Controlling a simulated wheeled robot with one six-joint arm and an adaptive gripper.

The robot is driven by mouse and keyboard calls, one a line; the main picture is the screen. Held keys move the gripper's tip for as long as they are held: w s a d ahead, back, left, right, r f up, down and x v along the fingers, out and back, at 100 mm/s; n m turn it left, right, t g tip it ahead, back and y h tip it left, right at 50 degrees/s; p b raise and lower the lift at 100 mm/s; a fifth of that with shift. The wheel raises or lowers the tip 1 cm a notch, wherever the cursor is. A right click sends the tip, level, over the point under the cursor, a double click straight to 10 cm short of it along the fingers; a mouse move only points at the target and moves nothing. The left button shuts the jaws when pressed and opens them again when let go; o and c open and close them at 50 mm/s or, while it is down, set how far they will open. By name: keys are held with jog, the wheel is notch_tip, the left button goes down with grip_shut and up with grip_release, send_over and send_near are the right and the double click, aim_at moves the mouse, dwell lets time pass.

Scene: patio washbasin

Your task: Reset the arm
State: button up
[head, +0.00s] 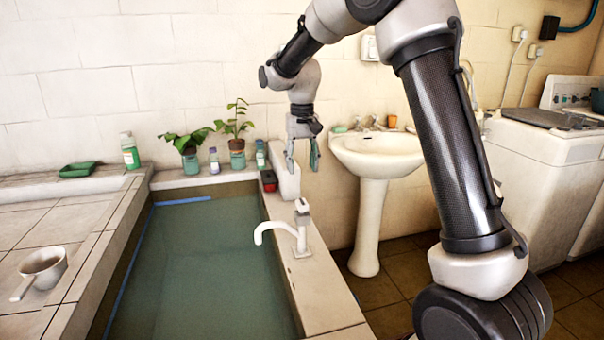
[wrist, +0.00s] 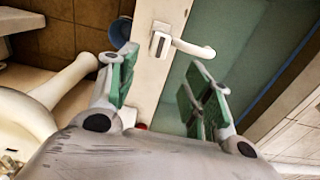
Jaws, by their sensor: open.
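My gripper (head: 302,158) hangs from my arm with its fingers pointing down, above the right edge of the water basin and left of the pedestal sink. In the wrist view its two green-padded fingers (wrist: 165,90) are spread apart with nothing between them. Past the fingertips, the white tap (wrist: 175,42) on the basin ledge shows in the wrist view. The same tap shows in the head view (head: 290,235), below and in front of my gripper.
A water-filled basin (head: 215,270) takes up the middle. Two potted plants (head: 237,150), bottles (head: 130,152) and a green dish (head: 78,170) line the back ledge. A white dipper (head: 42,268) sits at left. The pedestal sink (head: 375,160) and a washing machine (head: 540,180) stand right.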

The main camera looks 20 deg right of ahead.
dwell(0.3)
jog(key=s+d+r+t, duration=0.1)
jog(key=s+d, duration=0.4)
jog(key=s, duration=0.6)
jog(key=s+d+r+t, duration=0.2)
jog(key=s+d+r, duration=0.2)
jog(key=s, duration=0.8)
jog(key=s+d+r+t, duration=0.1)
jog(key=s+d, duration=0.4)
jog(key=s, duration=0.6)
jog(key=shift+s+d+r, duration=0.4)
jog(key=shift+r, duration=0.35)
